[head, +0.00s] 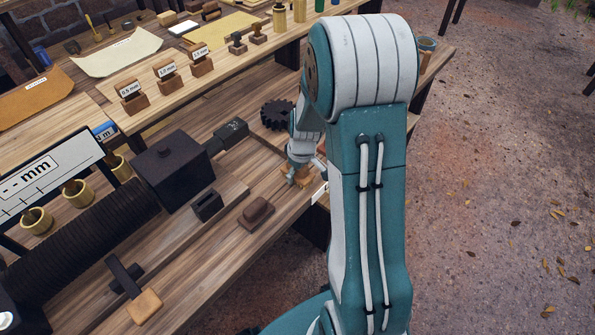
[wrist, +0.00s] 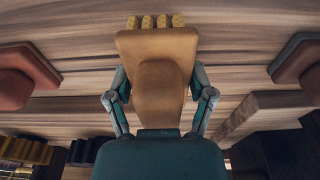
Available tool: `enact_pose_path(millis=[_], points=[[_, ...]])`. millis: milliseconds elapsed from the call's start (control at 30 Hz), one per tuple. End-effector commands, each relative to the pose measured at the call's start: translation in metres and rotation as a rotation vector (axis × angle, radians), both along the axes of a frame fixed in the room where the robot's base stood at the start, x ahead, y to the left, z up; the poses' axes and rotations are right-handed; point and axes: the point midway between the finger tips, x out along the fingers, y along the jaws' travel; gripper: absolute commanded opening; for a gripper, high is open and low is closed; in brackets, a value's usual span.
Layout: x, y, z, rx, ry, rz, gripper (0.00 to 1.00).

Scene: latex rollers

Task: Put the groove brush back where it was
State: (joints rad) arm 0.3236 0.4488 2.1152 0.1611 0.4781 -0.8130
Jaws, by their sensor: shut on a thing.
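The groove brush (wrist: 158,48) is a tan wooden block with a rounded grip and a row of yellow bristle tufts at its far end in the wrist view. My gripper (wrist: 160,95) is shut on its grip, one finger on each side. In the head view my gripper (head: 301,163) is over the right edge of the lower wooden bench, beside my arm. Only a small brown part of the brush (head: 303,178) shows below the fingers there. I cannot tell whether the brush touches the bench top.
On the lower bench (head: 180,290) are a brown block with a grip (head: 257,211), a mallet-like tool (head: 144,306), a dark ridged roller (head: 80,235), a black box (head: 175,165) and a black gear (head: 277,114). Labelled stamps (head: 166,77) stand on the shelf behind.

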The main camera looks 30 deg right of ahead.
Motion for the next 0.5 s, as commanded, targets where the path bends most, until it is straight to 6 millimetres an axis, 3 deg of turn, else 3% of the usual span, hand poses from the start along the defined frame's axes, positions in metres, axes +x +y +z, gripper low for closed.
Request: enact_pose_path(millis=[267, 300, 333, 500], points=[[0.0003, 0.0000, -0.0012, 0.000, -0.002, 0.000, 0.25], [0.0004, 0.0000, -0.0012, 0.000, -0.002, 0.000, 0.83], [0.0003, 0.0000, -0.0010, 0.000, -0.002, 0.000, 0.96], [0.0004, 0.0000, -0.0011, 0.000, -0.002, 0.000, 1.00]])
